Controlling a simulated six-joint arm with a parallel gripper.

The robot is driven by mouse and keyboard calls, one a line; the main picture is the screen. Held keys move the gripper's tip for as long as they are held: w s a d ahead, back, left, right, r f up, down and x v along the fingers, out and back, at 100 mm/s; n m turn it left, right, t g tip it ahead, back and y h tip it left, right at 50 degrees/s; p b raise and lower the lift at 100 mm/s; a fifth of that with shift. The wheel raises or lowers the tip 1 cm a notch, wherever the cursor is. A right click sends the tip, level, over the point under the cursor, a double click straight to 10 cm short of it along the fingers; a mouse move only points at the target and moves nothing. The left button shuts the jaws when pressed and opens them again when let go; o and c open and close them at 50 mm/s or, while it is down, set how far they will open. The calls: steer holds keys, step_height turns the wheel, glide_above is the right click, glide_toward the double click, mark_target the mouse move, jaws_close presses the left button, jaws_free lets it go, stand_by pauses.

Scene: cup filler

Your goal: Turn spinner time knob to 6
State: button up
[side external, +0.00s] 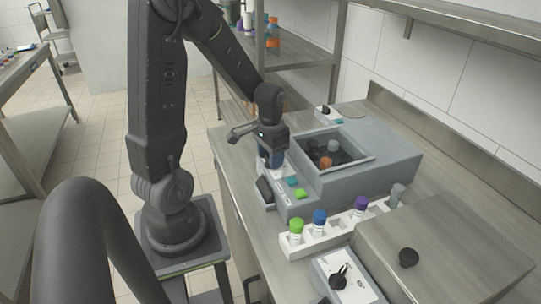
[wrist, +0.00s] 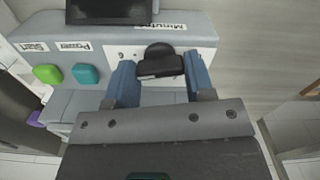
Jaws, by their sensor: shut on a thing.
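The spinner is the grey machine (side external: 375,160) with an open well, on the bench in the side external view. Its black time knob (wrist: 160,63) sits on a white panel beside the "Minutes" label (wrist: 160,26) in the wrist view. My gripper (wrist: 159,69) has blue fingers on both sides of the knob and is shut on it. In the side external view my gripper (side external: 270,158) points down at the spinner's front panel and hides the knob there.
Green (wrist: 47,74) and teal (wrist: 86,75) buttons lie left of the knob, with a dark display (wrist: 108,10) above. A white rack (side external: 335,232) with capped tubes stands in front of the spinner. A small knobbed device (side external: 345,278) and a grey lidded box (side external: 445,245) stand nearer the camera.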

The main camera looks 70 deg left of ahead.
steer(key=shift+m, duration=1.1)
steer(key=o, duration=0.9)
step_height(320, 180, up, 14)
steer(key=shift+f, duration=0.1)
steer(key=s+d+r+t, duration=0.1)
steer(key=s+d+t, duration=0.1)
steer(key=d, duration=0.4)
steer(key=s+d+r+t, duration=0.1)
steer(key=s+d, duration=0.1)
steer(key=d, duration=0.4)
steer(key=s+d+r+t, duration=0.1)
steer(key=s+d+t, duration=0.1)
steer(key=d, duration=0.4)
steer(key=shift+s+r+t, duration=0.2)
steer(key=shift+s+t, duration=0.05)
steer(key=shift+t, duration=0.05)
